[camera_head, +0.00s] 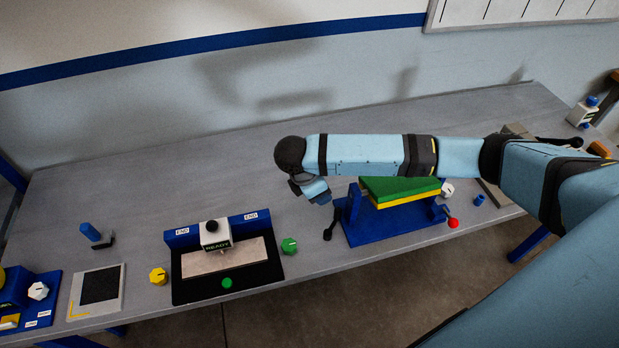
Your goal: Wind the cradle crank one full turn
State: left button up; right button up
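The cradle is a blue stand (390,228) in the middle of the bench, holding a tilted green and yellow block (400,190). A black handle (330,226) sticks out at its left side. A red-knobbed lever (452,221) is at its right side; I cannot tell for certain which of the two is the crank. My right arm reaches in from the right, across and above the cradle. My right gripper (314,191) is up and left of the black handle, seemingly apart from it; its fingers are too small and turned to read. My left gripper is out of view.
Left of the cradle are a green knob (289,246), a black tray fixture (185,290) with a white READY box (215,234), and a yellow knob (158,276). A blue cylinder (479,200) stands right of the cradle. The bench's back left is clear.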

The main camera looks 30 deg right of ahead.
send_over(336, 210)
jog(key=a, duration=0.2)
notch_tip(336, 210, down, 4)
jog(key=shift+w+f+p, duration=0.15)
jog(key=shift+f+p, duration=0.05)
jog(key=shift+p, duration=0.15)
jog(key=x, duration=0.6)
jog(key=shift+w+a+f+p, duration=0.1)
jog(key=shift+w+a+p, duration=0.1)
jog(key=shift+p, duration=0.2)
jog(key=shift+w+a+r+n+t, duration=0.3)
jog(key=shift+a+r+n+t, duration=0.15)
jog(key=shift+r+n, duration=0.3)
pick_arm(q)
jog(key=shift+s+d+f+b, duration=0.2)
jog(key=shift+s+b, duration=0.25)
jog(key=shift+b, duration=0.6)
pick_arm(e)
jog(key=v, duration=1.2)
jog(key=shift+r, duration=0.25)
jog(key=shift+a, duration=0.15)
